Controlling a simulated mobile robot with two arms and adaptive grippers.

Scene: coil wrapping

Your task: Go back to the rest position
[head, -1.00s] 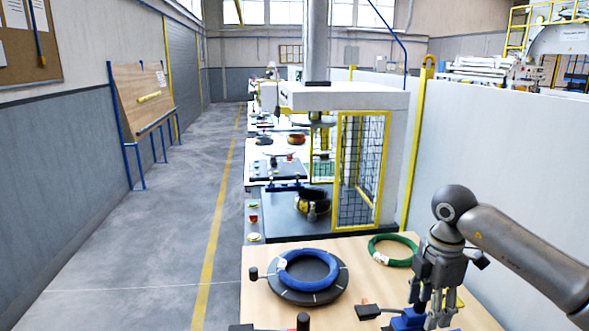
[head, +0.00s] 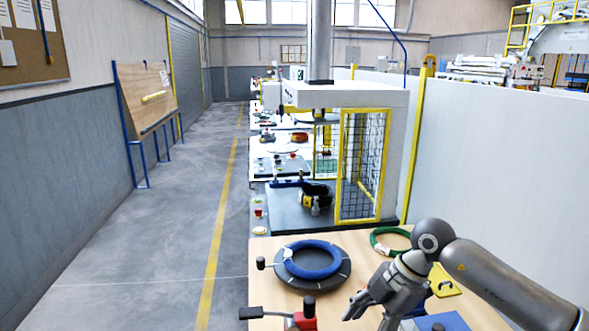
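My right gripper (head: 368,308) is over the near part of the wooden table (head: 268,270), at the lower right of the head view. It points down and to the left, its fingers look spread apart, and I see nothing between them. My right arm comes in from the right edge. My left gripper is out of view. A blue coil (head: 313,259) lies flat on a dark round turntable (head: 338,278), left of the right gripper and apart from it. A green coil (head: 378,246) lies behind the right gripper, partly hidden by my arm.
A red clamp (head: 300,321) with black handles stands at the table's front edge. A yellow piece (head: 443,284) lies beside my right arm. A caged machine (head: 345,98) stands behind the table. The grey floor (head: 140,270) at left is clear.

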